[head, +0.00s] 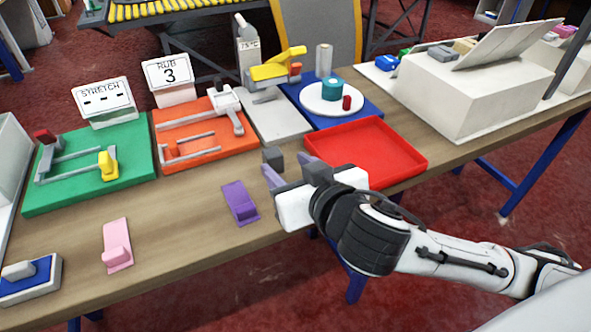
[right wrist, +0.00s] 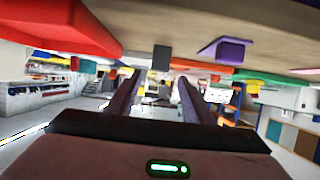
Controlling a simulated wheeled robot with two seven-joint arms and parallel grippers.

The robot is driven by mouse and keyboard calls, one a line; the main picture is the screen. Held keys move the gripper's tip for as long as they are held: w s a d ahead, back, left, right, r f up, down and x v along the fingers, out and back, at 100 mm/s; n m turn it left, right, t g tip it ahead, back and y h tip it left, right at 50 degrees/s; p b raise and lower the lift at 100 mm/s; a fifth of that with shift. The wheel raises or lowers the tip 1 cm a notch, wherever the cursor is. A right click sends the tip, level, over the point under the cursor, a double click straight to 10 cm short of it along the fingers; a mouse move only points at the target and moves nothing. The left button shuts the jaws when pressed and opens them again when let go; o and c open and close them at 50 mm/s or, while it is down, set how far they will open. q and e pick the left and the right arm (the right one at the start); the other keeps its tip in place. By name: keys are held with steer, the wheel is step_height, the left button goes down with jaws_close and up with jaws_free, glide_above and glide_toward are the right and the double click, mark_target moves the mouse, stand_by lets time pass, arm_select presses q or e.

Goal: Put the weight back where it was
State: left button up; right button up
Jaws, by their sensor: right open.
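A small dark grey block (head: 272,157), which looks like the weight, stands on the bare wood table just left of the red tray. In the right wrist view the dark block (right wrist: 160,58) shows beyond the fingertips, in line with the gap between them. My right gripper (head: 287,168) is open and empty, with its purple fingers pointing toward the block. I see no contact between them. My left gripper is not in view.
The red tray (head: 365,152) lies right of the block. A purple holder (head: 240,204) and a pink holder (head: 117,246) lie to the left. Behind stand an orange board (head: 205,133), a green board (head: 85,168) and a grey stand with yellow lever (head: 277,68). Bare table separates the holders.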

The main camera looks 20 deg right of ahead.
steer(key=shift+p+v, duration=0.8)
steer(key=shift+v, duration=0.9)
